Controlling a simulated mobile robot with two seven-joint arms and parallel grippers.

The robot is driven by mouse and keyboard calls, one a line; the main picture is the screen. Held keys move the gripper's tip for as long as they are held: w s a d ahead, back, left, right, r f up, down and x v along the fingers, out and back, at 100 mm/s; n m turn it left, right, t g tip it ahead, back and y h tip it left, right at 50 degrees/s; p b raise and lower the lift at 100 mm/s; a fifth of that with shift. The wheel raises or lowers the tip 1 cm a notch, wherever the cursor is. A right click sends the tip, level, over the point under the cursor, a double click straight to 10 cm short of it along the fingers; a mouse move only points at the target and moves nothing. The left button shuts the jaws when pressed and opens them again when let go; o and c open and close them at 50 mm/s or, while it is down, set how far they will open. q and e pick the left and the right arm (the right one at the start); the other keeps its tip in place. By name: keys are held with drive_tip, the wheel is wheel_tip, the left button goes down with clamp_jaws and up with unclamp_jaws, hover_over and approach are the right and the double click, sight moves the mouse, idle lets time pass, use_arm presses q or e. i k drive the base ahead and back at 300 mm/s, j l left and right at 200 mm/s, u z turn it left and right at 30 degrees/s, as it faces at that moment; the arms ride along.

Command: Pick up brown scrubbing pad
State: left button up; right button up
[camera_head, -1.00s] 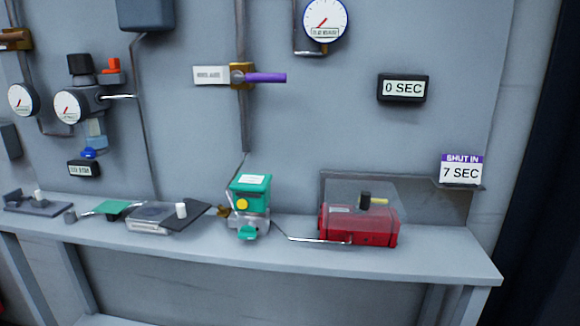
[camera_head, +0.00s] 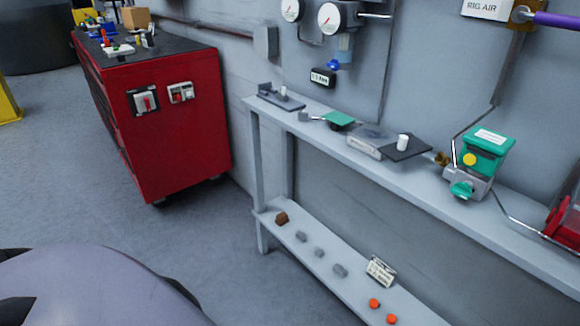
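A small brown block (camera_head: 282,218), which looks like the brown scrubbing pad, lies at the left end of the low shelf (camera_head: 301,262) under the bench. Several small grey pieces (camera_head: 319,252) lie in a row to its right on the same shelf. Neither of my grippers shows in the head view, so I cannot tell whether they are open or shut.
The grey bench (camera_head: 430,205) above the low shelf holds a green-topped device (camera_head: 484,150) and other parts. Orange pieces (camera_head: 374,303) and a label card (camera_head: 380,270) are farther right on the shelf. A red tool cabinet (camera_head: 175,130) stands left. The floor between is clear.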

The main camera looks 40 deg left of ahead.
sight(282, 219)
drive_tip(key=u, duration=1.3)
